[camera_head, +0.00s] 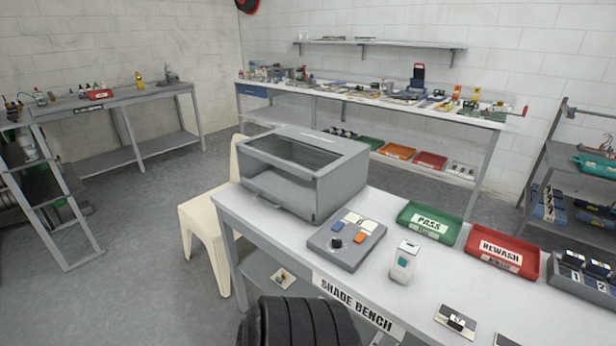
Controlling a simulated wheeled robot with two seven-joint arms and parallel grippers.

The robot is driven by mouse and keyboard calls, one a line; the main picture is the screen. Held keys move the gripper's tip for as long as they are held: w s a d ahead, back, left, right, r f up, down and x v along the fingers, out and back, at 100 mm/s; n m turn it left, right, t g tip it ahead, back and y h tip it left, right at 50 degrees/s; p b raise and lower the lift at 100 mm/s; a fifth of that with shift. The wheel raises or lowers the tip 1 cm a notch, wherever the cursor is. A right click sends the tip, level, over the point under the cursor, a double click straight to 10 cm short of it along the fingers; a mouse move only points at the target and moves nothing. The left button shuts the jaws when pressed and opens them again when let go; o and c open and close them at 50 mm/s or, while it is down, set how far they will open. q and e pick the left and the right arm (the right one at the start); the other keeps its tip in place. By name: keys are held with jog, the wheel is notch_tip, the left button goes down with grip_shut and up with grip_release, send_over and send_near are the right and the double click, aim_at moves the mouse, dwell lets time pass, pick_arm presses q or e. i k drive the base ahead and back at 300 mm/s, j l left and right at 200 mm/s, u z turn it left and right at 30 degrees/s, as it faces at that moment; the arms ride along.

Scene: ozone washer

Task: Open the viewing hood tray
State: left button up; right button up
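The viewing hood (343,176) is a grey box at the left end of the shade bench (397,285). It has a dark window (292,152) in its sloped top and an opening in its front. A light grey tray (279,193) shows low in that opening. The tray looks level with the hood's front and not pulled out. A small dark spot sits at the hood's lower front corner; I cannot tell what it is. Neither of my grippers is in view.
Right of the hood are a grey control box (347,257), a white bottle-like item (403,262), a green PASS tray (408,222) and a red REWASH tray (524,263). A cream chair (205,234) stands left. A black ribbed shape (300,322) is at the bottom, unidentified.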

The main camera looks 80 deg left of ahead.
aim_at(298, 194)
jog(key=u, duration=2.95)
